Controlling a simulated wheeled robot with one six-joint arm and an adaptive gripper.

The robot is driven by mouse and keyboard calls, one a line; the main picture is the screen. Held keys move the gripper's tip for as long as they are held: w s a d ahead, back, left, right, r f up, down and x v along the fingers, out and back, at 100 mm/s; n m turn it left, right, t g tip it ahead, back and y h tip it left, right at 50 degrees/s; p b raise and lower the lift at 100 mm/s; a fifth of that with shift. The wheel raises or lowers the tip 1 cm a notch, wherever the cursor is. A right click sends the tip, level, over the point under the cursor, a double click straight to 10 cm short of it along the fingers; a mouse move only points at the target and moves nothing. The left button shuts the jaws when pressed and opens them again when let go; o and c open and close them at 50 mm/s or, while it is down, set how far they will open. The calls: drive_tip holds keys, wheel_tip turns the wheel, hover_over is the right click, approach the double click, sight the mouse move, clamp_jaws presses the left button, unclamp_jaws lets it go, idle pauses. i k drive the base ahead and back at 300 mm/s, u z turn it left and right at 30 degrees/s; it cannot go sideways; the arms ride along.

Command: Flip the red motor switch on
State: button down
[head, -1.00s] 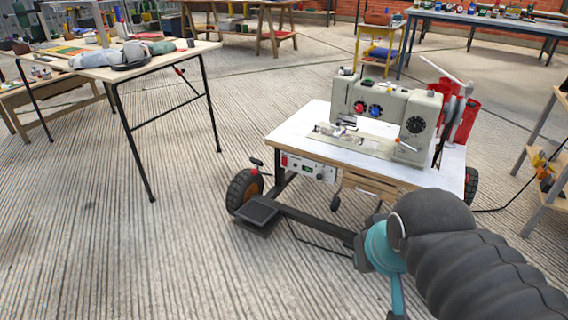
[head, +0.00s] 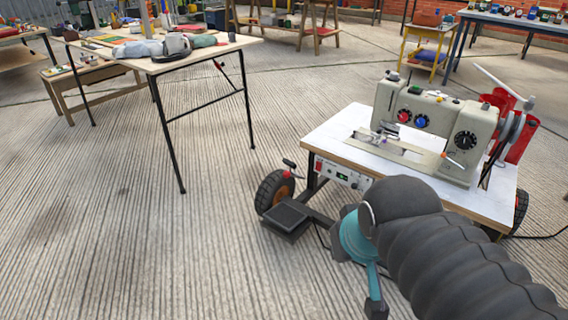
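A small red switch (head: 318,166) sits at the left end of the white control panel (head: 352,179) under the front edge of the sewing machine table. The panel also carries a small green display and a dark knob. Whether the switch is on or off is too small to tell. The grey sewing machine (head: 452,125) stands on the white tabletop above. My arm, in a black ribbed sleeve with a teal joint, crosses the lower right and covers the table's front right part.
The table stands on a wheeled frame with a black tyre (head: 274,191) and a flat black pedal (head: 289,218) low in front. A folding table (head: 205,58) with cloth items stands at the left. Ribbed floor (head: 130,240) is clear at the left front.

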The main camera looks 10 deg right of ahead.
sight(318, 166)
drive_tip(key=i, duration=0.85)
drive_tip(key=z, duration=0.4)
